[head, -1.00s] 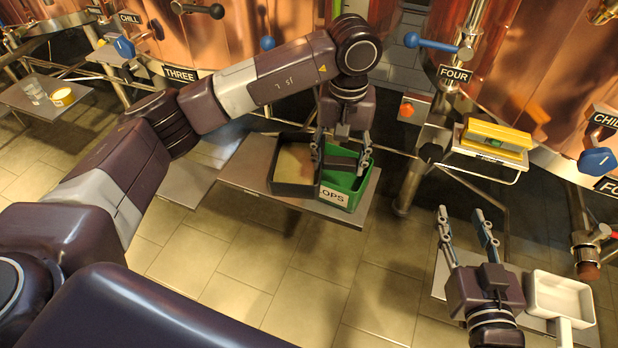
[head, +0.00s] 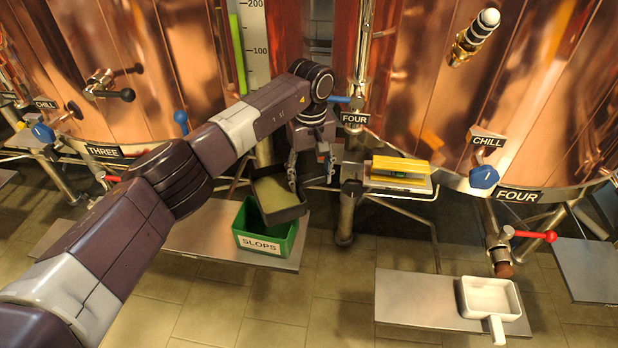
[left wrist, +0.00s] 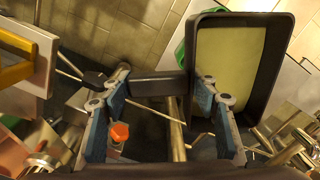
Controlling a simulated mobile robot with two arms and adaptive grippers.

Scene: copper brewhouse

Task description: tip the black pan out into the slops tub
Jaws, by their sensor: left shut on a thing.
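The black pan (head: 291,217) is tilted in the air over the green slops tub (head: 284,246), its near side low above the tub's right part. A pale yellowish content (head: 272,192) still covers the pan's floor; no stream shows. The tub stands on a low metal shelf, labelled SLOPS. My left gripper (head: 310,172) is shut on the pan's handle at the pan's upper right. In the left wrist view the handle (left wrist: 157,85) lies between the fingers, and the pan (left wrist: 262,103) is at the right with a bit of green tub behind it. My right gripper is out of view.
A yellow object (head: 401,168) rests on a small shelf right of my left gripper. A white pan (head: 491,315) sits on a low shelf at lower right. Copper vessels (head: 430,90) with pipes and valve handles stand close behind. The tiled floor in front is clear.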

